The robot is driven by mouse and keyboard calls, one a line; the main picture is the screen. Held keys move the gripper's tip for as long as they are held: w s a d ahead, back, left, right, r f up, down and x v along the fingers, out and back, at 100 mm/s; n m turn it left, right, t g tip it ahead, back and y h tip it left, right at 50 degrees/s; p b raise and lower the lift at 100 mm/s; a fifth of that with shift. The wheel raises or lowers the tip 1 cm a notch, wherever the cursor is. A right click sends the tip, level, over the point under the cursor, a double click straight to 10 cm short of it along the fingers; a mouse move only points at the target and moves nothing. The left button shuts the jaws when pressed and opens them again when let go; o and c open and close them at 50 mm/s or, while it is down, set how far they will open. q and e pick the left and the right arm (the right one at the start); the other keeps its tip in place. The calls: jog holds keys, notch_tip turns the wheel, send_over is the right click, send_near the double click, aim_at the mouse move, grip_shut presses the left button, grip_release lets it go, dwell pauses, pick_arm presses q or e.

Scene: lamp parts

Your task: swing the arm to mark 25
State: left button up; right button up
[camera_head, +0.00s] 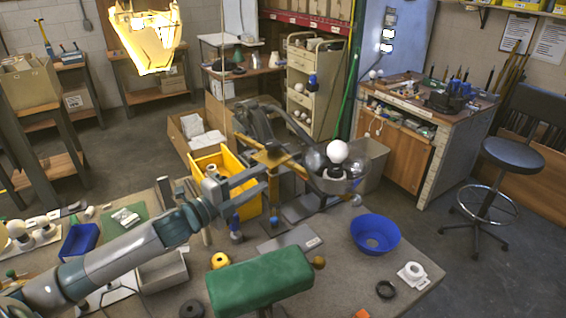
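My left arm comes in from the left, and its gripper (262,178) reaches a lamp assembly over the middle of the bench. The gripper is beside or against a brass-coloured bar (274,156); I cannot tell whether its fingers are closed on it. At the right end of the assembly a white bulb (337,151) stands upright in a clear round shade (350,182). Dark curved parts (258,122) rise behind the bar. No scale or mark 25 is readable here. My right gripper is not in view.
A green padded block (260,281) stands at the bench's front. A yellow bin (221,163) is behind the gripper. The bench's right front is mostly clear.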

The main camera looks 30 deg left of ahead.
aim_at(286, 164)
pick_arm(q)
jog(key=p+x, duration=0.3)
jog(key=x, duration=0.4)
jog(key=shift+w+d+r, duration=0.1)
jog(key=shift+w, duration=0.2)
jog(key=shift+p+x, duration=0.3)
jog(key=shift+x, duration=0.65)
grip_shut()
